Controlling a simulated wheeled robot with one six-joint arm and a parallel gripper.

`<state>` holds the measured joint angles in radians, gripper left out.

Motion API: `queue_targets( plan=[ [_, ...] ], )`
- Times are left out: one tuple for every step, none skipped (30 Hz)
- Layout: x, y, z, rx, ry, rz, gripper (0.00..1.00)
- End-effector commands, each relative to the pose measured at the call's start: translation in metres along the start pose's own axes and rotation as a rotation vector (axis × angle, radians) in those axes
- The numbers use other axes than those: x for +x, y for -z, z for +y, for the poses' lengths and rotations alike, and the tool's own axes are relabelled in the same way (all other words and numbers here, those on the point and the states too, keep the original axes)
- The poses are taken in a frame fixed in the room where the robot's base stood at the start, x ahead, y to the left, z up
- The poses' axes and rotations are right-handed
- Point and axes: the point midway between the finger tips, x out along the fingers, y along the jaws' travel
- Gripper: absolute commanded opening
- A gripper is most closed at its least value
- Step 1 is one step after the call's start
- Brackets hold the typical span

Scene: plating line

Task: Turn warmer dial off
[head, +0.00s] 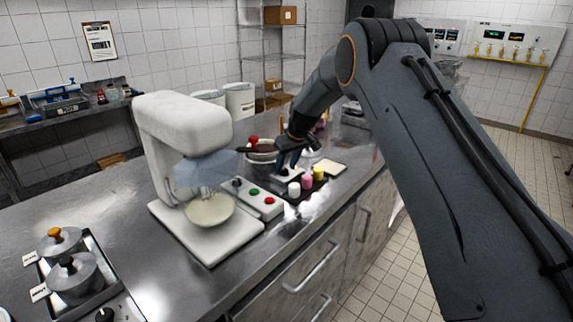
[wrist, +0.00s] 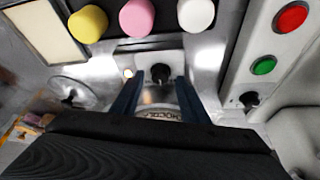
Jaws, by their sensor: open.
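In the wrist view a small black dial (wrist: 160,72) stands on a pale panel (wrist: 143,60), with a small light spot to its left. My gripper (wrist: 158,92) is open, its two blue fingers on either side of the dial in the picture. I cannot tell whether they touch it. A metal pot (wrist: 160,100) with a partly hidden label reading "CHOCOL" shows between the fingers. In the head view my gripper (head: 288,160) points down behind the mixer, over the pale panel (head: 287,176), and the dial cannot be made out there.
White (head: 294,188), pink (head: 307,182) and yellow (head: 319,173) capped bottles stand close in front of my gripper. A control box (head: 262,203) with red and green buttons and a black knob lies beside the white mixer (head: 180,125). A pale tray (head: 330,167) is to the right.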

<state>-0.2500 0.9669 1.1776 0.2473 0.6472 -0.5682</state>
Motion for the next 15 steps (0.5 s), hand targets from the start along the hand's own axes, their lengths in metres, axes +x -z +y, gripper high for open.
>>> queue_targets(
  plan=[
    [0.0026,-0.0001,-0.0003,0.0,0.0,0.0,0.41],
    [0.0038,0.0,-0.0003,0.0,0.0,0.0,0.41],
    [0.0049,0.0002,-0.0003,0.0,0.0,0.0,0.41],
    [0.0054,0.0003,-0.0003,0.0,0.0,0.0,0.41],
    [0.0058,0.0003,-0.0003,0.0,0.0,0.001,0.41],
    [0.0061,0.0003,-0.0003,0.0,0.0,0.001,0.41],
    [0.0063,0.0003,-0.0003,0.0,0.0,0.001,0.41],
    [0.0063,0.0003,-0.0003,0.0,0.0,0.001,0.41],
    [0.0063,0.0002,-0.0003,0.0,0.0,0.001,0.41],
    [0.0063,0.0002,-0.0003,0.0,0.0,0.001,0.41],
    [0.0063,0.0002,-0.0003,0.0,0.0,0.001,0.41],
    [0.0063,0.0002,-0.0004,0.0,0.0,0.001,0.39],
    [0.0063,0.0002,-0.0004,0.0,0.0,0.001,0.34],
    [0.0063,0.0002,-0.0004,0.0,0.0,0.0,0.29],
    [0.0063,0.0001,-0.0004,0.0,0.0,0.0,0.22]
  ],
)
